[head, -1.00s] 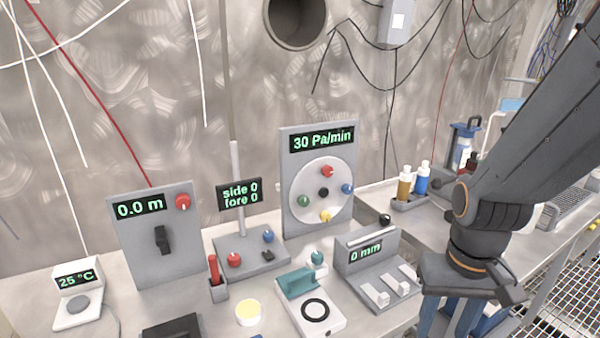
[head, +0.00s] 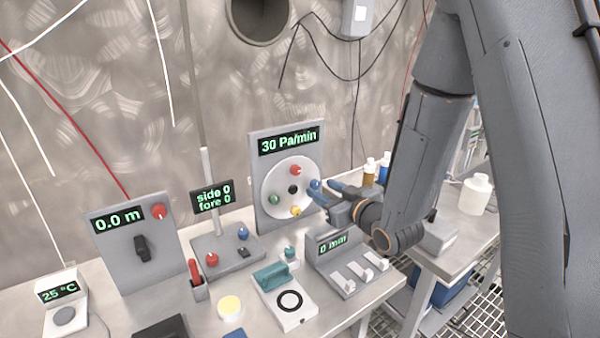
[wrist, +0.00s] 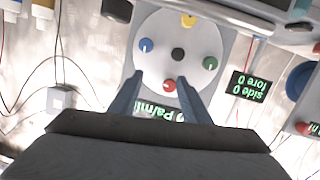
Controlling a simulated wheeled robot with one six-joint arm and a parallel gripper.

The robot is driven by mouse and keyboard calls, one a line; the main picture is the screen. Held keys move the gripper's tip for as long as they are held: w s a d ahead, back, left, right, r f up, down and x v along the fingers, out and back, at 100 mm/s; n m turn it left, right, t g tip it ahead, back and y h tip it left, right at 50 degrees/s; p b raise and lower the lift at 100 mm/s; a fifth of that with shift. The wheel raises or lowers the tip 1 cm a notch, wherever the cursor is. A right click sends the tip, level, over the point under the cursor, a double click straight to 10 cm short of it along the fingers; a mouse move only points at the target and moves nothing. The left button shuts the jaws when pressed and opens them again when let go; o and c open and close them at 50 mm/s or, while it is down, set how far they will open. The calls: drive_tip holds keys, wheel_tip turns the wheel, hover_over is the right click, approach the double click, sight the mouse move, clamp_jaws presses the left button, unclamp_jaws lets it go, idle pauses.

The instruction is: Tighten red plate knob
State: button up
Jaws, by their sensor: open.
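The round white plate (head: 270,205) is mounted on an upright grey panel whose display reads "30 Pa/min". The red plate knob (head: 295,171) is at the plate's top, with blue (head: 315,184), yellow (head: 296,211) and green (head: 274,199) knobs around a black centre (head: 293,189). My gripper (head: 325,192) is at the plate's right side in the head view, close to the blue knob. In the wrist view, which is upside down, the open fingers (wrist: 160,90) point at the plate, and the red knob (wrist: 169,85) shows between them. Whether they touch it cannot be told.
A grey unit reading "0 mm" (head: 347,272) stands below my gripper. A post with a "side 0 fore 0" display (head: 212,196) and a panel reading "0.0 m" (head: 115,250) stand left. Bottles (head: 370,168) stand behind my arm.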

sight(297, 172)
drive_tip(key=w+a, duration=0.2)
drive_tip(key=w+a+r+y+p, duration=0.1)
drive_tip(key=w+a, duration=0.1)
drive_tip(key=w+a+t+y+p, duration=0.1)
drive_tip(key=a, duration=0.1)
drive_tip(key=shift+w+a+r+n, duration=0.35)
drive_tip(key=shift+w+r+n, duration=0.05)
drive_tip(key=c, duration=1)
drive_tip(key=shift+c, duration=0.2)
